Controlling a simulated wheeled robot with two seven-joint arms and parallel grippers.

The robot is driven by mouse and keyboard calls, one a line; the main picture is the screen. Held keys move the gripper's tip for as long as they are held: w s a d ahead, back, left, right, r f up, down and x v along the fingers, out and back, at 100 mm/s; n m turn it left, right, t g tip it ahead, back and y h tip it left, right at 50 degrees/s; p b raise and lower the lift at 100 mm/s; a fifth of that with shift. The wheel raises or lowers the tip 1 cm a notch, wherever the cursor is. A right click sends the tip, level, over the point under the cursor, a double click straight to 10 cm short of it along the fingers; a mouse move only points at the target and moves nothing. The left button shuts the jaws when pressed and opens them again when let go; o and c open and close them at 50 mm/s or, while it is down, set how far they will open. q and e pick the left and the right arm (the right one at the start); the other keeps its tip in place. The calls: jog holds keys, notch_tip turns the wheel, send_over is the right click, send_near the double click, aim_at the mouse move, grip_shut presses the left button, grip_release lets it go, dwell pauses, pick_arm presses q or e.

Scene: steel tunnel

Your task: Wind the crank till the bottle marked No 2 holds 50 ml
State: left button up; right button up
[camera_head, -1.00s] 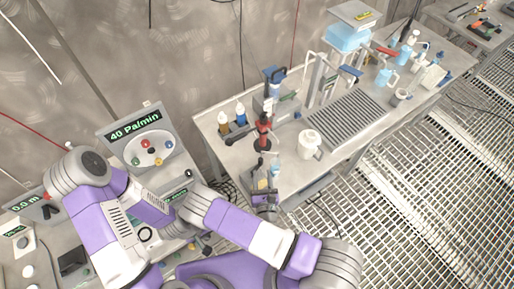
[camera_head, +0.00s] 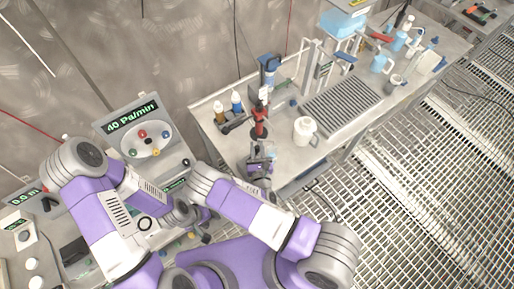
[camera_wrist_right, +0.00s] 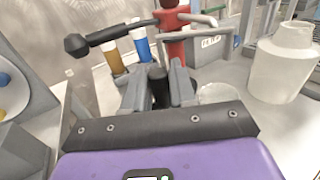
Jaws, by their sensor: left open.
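A red post (camera_head: 259,125) stands on the bench, and it also shows in the right wrist view (camera_wrist_right: 173,45). No bottle's No 2 mark or level is readable. My left gripper (camera_head: 184,213) is low left, partly hidden, open.
A console (camera_head: 145,130) reading 40 Pa/min is at left. Floor grating (camera_head: 400,190) is clear.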

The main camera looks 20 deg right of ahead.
grip_shut()
jog(key=shift+s+d+m+h, duration=0.2)
jog(key=shift+m+h, duration=0.4)
jog(key=shift+h, duration=0.3)
jog(key=shift+o, duration=1.9)
grip_release()
jog(key=shift+a, duration=0.1)
jog(key=shift+s, duration=0.15)
jog(key=b+v, duration=0.1)
jog(key=v, duration=0.6)
jog(key=shift+s+r, duration=0.1)
jog(key=shift+s, duration=0.05)
jog(key=shift+c, duration=0.2)
